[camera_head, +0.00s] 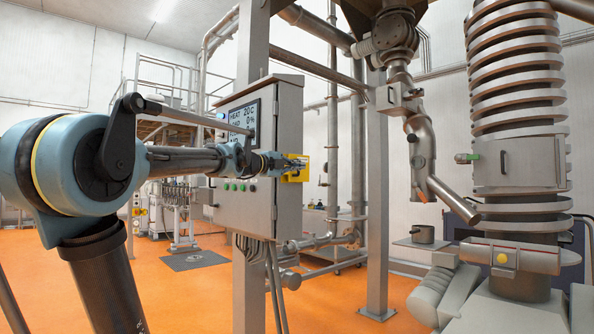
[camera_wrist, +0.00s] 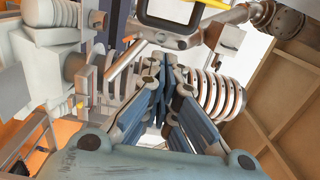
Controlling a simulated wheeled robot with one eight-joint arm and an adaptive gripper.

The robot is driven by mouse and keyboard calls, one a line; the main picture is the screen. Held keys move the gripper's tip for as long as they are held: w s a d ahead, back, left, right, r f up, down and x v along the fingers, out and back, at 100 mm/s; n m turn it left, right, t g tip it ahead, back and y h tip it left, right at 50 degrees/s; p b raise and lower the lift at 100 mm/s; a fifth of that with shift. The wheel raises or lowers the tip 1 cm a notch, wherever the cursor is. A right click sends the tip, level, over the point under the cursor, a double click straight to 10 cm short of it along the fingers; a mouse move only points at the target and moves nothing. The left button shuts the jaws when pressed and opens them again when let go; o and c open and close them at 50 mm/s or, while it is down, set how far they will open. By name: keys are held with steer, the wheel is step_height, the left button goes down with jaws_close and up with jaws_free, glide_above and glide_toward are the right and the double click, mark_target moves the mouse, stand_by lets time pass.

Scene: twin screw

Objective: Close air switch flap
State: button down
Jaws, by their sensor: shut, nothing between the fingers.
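A yellow switch box (camera_head: 302,174) is mounted on the right side of the grey control cabinet (camera_head: 288,125). My gripper (camera_head: 300,161) is at this box in the head view and covers part of it. In the wrist view, my gripper (camera_wrist: 173,62) is shut with its blue-grey fingers together and nothing between them. A dark-rimmed frame (camera_wrist: 166,26) is just beyond the fingertips at the top edge, with a yellow strip (camera_wrist: 215,4) beside it. It may be the flap; I cannot tell its angle or whether the fingertips touch it.
The cabinet's front has a display (camera_head: 241,117) and green buttons (camera_head: 240,187). A steel post (camera_head: 377,200) stands right of the box. A ribbed column (camera_head: 518,80) and a bent pipe (camera_head: 420,150) stand farther right. Orange floor (camera_head: 345,290) is open between.

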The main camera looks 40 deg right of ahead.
steer(key=w+a, duration=0.2)
steer(key=a, duration=0.3)
steer(key=shift+w+a, duration=0.25)
steer(key=shift+w, duration=0.15)
